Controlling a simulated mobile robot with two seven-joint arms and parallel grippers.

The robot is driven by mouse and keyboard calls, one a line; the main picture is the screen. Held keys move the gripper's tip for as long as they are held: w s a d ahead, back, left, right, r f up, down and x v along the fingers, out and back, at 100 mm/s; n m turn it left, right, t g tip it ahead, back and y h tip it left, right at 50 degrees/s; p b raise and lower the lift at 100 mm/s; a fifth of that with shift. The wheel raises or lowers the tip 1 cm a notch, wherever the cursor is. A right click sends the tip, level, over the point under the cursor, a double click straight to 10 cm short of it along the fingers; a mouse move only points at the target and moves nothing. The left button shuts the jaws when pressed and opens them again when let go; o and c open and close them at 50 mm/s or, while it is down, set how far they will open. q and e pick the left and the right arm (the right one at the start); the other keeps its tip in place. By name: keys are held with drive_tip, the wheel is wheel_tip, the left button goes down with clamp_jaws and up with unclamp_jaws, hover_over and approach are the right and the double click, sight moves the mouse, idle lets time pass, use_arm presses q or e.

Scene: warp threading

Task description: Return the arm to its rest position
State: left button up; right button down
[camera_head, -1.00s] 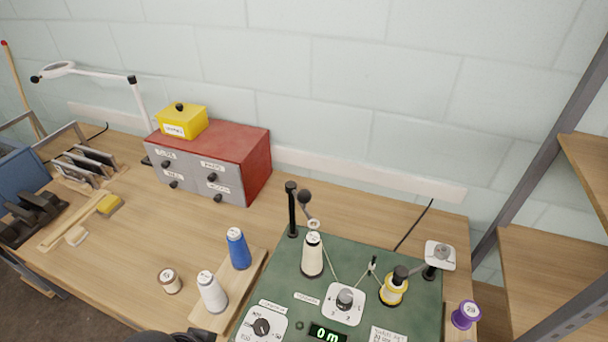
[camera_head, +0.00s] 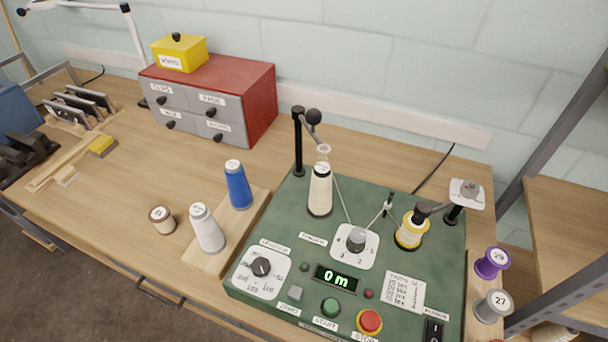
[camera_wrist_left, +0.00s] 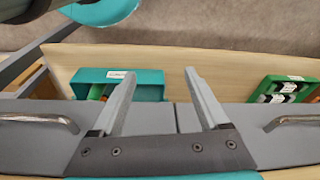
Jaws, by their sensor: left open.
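My left gripper (camera_wrist_left: 157,90) shows in the left wrist view with its two grey fingers apart and nothing between them. Behind the fingers is a wooden surface with a teal bin (camera_wrist_left: 150,85). Neither gripper is in the head view. In that view the green winding machine (camera_head: 245,285) stands on the wooden bench, its display reading 0 m. A cream cone (camera_head: 320,190) stands at its back left and a yellow spool (camera_head: 411,232) at its right. A thread runs from above the cream cone toward the small guide post.
A blue cone (camera_head: 238,186) and a white cone (camera_head: 206,230) stand on a wooden board; a brown spool (camera_head: 162,220) is beside it. A red-topped drawer box (camera_head: 215,95) is at the back. Purple (camera_head: 492,262) and grey (camera_head: 493,305) spools sit at right. A green bin (camera_wrist_left: 284,90) shows in the wrist view.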

use_arm(q)
drive_tip(key=s+a+f+b, duration=0.1)
drive_tip(key=s+f+b, duration=0.3)
drive_tip(key=s+f, duration=0.3)
drive_tip(key=s+a+f+g+b, duration=0.1)
drive_tip(key=s+f+b, duration=0.4)
drive_tip(key=f, duration=1)
drive_tip(key=shift+s+a+f+b, duration=0.3)
drive_tip(key=shift+s+f, duration=0.1)
drive_tip(key=shift+s, duration=0.85)
